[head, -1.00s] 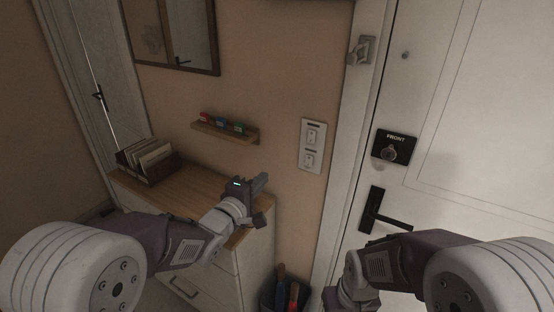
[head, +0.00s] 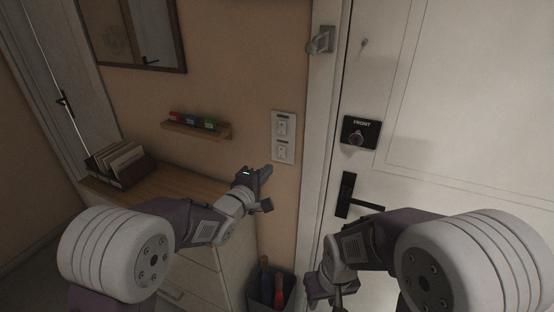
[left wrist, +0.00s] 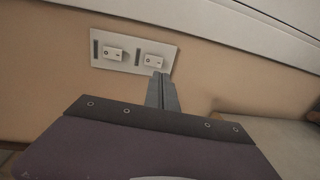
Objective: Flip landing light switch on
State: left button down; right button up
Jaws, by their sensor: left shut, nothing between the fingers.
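A white switch plate (head: 292,139) with an upper switch (head: 282,127) and a lower switch (head: 282,152) is on the tan wall left of the door. Its labels are too small to read. My left gripper (head: 267,172) is shut and empty, just below and left of the plate. In the left wrist view, the plate (left wrist: 134,66) shows its two switches side by side. My left gripper's fingertips (left wrist: 159,76) appear close to the right-hand switch (left wrist: 153,61); contact cannot be told. My right gripper (head: 326,294) hangs low before the door; its fingers are unclear.
A white door (head: 430,100) with a black handle (head: 350,200) and a lock marked FRONT (head: 360,132) is at the right. A wooden-topped cabinet (head: 170,184) holds a file box (head: 122,164). A small shelf (head: 196,130) hangs above. A bin (head: 268,290) stands below.

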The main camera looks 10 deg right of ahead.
aim_at(281, 156)
pick_arm(q)
jog(key=p+x, duration=0.1)
jog(key=x, duration=0.6)
jog(key=shift+w+d+r, duration=0.1)
jog(key=shift+w+d, duration=0.15)
jog(key=shift+w, duration=0.1)
